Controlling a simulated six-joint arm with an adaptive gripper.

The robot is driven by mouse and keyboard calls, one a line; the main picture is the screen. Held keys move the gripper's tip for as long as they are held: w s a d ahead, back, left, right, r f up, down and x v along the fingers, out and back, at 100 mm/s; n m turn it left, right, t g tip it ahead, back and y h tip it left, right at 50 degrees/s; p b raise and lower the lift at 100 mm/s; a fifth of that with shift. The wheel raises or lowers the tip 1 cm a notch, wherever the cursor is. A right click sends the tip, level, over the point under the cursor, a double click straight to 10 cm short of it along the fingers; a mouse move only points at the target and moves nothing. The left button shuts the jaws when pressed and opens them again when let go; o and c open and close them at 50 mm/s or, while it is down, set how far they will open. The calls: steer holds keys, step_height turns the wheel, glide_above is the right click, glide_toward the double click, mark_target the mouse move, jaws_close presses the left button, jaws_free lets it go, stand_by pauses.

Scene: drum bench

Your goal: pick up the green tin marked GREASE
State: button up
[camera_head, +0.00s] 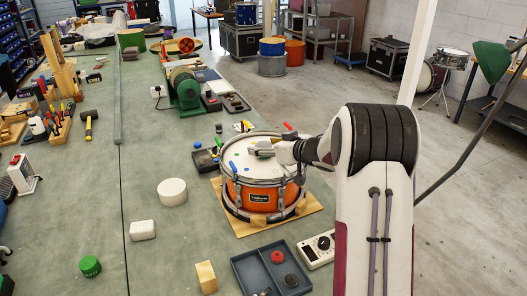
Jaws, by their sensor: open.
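A small round green tin (90,266) stands on the grey-green bench top (100,215) at the lower left. Any lettering on it is too small to read. My gripper (254,149) is over the top of an orange snare drum (255,195), to the right of the tin and farther back. My gripper is open, and I see nothing held in it. It is well apart from the tin. I cannot tell whether it touches the drum head.
A white round tin (172,191), a white block (142,230) and a wooden block (206,277) stand between the tin and the drum. A dark tray (252,270) and a meter (318,248) lie in front of the drum. A mallet (88,125) lies behind.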

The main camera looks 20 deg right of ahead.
steer(key=shift+w+a+f, duration=0.15)
steer(key=shift+w+f, duration=0.05)
steer(key=shift+w, duration=0.25)
steer(key=c, duration=1.2)
